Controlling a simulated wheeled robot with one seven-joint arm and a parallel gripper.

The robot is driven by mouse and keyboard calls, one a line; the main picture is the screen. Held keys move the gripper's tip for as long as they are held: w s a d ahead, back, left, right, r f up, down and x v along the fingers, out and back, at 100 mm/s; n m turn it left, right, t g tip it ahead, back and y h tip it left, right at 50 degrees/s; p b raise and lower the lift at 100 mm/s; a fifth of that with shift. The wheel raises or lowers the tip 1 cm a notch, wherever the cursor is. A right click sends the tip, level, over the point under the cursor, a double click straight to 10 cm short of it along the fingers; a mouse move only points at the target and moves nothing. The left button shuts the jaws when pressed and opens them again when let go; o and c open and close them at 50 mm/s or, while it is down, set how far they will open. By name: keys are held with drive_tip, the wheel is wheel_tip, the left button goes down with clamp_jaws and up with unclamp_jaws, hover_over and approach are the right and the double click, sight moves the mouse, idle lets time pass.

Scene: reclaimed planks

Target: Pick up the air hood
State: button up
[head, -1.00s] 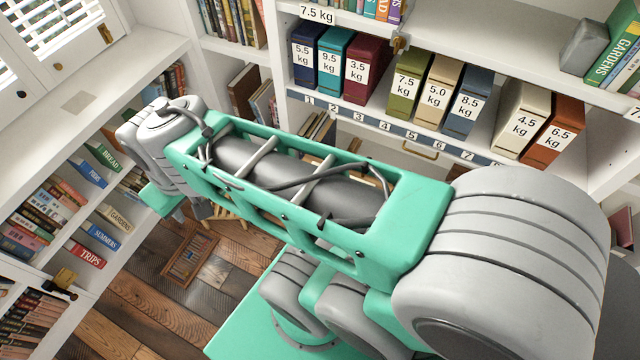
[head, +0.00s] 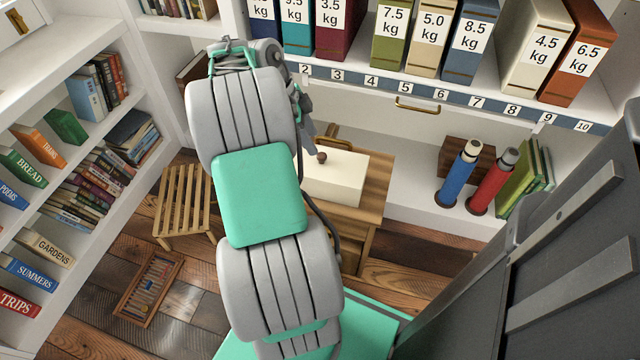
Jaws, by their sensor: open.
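A cream box-like cover with a brown knob on top, which I take to be the air hood (head: 338,180), stands on a wooden table (head: 376,190) below the shelf. My arm hides its left part. My gripper (head: 307,130) shows only in part, as grey pieces at the far end of my arm, just up and left of the hood in the picture. It is open and appears apart from the hood. Its fingertips are mostly hidden behind my arm.
Binders with weight labels (head: 400,35) line a shelf above a numbered strip (head: 440,93). A blue flask (head: 457,178) and a red flask (head: 492,182) stand right of the table. A slatted stool (head: 182,203) and an abacus-like frame (head: 150,287) are at left.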

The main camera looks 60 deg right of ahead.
sight(321, 155)
drive_tip(key=b+x, duration=0.2)
drive_tip(key=x, duration=0.4)
drive_tip(key=shift+d+f, duration=0.2)
drive_tip(key=shift+d, duration=0.05)
drive_tip(key=shift+c, duration=0.2)
drive_tip(key=shift+w, duration=0.1)
clamp_jaws()
drive_tip(key=shift+r, duration=0.1)
idle(0.6)
